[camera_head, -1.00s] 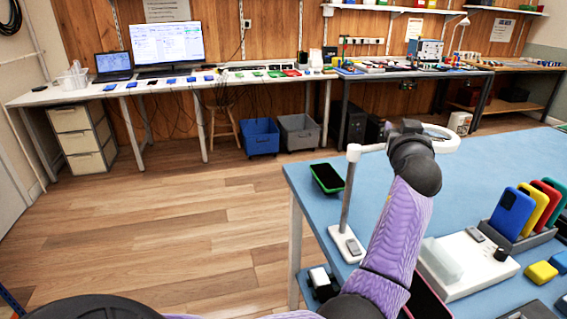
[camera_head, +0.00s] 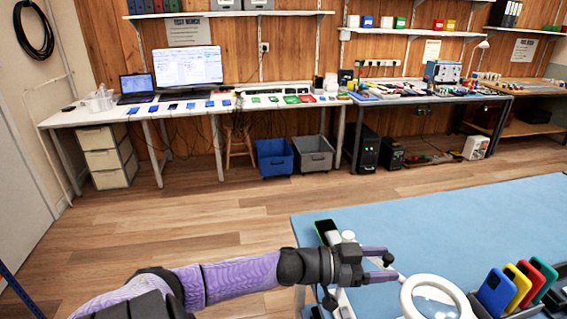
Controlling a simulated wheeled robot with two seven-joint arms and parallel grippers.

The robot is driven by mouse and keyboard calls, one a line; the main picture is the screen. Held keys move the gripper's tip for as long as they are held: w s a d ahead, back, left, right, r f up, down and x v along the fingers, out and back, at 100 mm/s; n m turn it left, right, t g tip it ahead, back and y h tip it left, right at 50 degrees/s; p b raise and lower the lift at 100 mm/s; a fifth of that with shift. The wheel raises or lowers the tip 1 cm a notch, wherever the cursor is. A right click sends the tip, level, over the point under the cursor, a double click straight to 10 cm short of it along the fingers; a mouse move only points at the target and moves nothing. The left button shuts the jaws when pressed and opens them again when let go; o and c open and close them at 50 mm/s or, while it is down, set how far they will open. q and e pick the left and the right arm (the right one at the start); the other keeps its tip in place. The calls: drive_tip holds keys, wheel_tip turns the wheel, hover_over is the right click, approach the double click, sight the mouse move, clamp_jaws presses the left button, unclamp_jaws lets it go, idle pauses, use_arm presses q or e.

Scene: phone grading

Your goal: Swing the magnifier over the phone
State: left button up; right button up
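The magnifier's white ring lens (camera_head: 434,300) shows at the bottom of the view, cut off by the picture's lower edge. Its post top (camera_head: 348,236) shows just behind my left gripper, and the gripper hides most of its swing arm. My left gripper (camera_head: 394,267) points right, with its two purple fingers apart, close to the ring's left side. I cannot tell whether a finger touches the magnifier. A dark phone with a green edge (camera_head: 325,229) lies at the blue table's far left corner. What lies under the ring is not clear. My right gripper is not in view.
The blue table (camera_head: 480,225) is clear behind the magnifier. Blue, yellow, red and green phones (camera_head: 518,287) stand in a rack to the right of the ring. A long white bench (camera_head: 190,108), a blue bin (camera_head: 274,158) and a grey bin (camera_head: 313,154) stand by the wall.

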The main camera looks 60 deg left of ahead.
use_arm(q)
drive_tip(key=p+v, duration=0.2)
drive_tip(key=v, duration=0.6)
drive_tip(key=s+a+f+n+g+y+b, duration=0.1)
drive_tip(key=s+f+y+b, duration=0.1)
drive_tip(key=f, duration=0.8)
drive_tip(key=s+a+f+n+g+y+b, duration=0.2)
drive_tip(key=s+f+y, duration=0.3)
drive_tip(key=f, duration=0.5)
drive_tip(key=s+a+f+n+g+y+b, duration=0.1)
drive_tip(key=s+a+f+n+y+b, duration=0.1)
drive_tip(key=f, duration=0.8)
drive_tip(key=shift+s+f+g+y+b, duration=0.3)
drive_tip(key=shift+s+y+b, duration=0.25)
drive_tip(key=shift+s+y, duration=0.2)
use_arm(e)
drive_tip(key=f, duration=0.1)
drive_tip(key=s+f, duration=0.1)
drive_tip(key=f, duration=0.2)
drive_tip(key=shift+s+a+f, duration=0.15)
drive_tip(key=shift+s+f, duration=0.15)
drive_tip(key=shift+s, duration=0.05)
use_arm(q)
drive_tip(key=shift+a, duration=0.1)
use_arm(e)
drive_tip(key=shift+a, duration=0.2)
